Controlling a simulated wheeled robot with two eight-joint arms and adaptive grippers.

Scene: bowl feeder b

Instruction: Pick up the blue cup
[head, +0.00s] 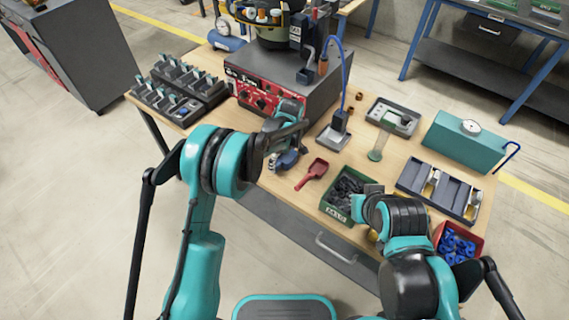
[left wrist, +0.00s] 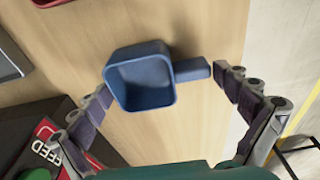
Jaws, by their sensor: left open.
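The blue cup (left wrist: 140,82) is a square, open-topped blue scoop with a short handle to the right in the left wrist view. It rests on the wooden table, empty inside. In the head view the blue cup (head: 289,160) shows partly, below my left gripper (head: 283,146). In the left wrist view my left gripper (left wrist: 168,84) is open, one finger near the cup's left side and the other just past the handle's end. I cannot tell whether either finger touches it. My right arm is over the table's front right; its fingers are hidden.
A red-fronted feeder box (head: 262,90) stands behind the cup. A red scoop (head: 313,174) and a green bin of dark parts (head: 335,212) lie to the right. A red bin (head: 466,233) holds blue parts. Dark trays of parts (head: 150,100) sit at the left.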

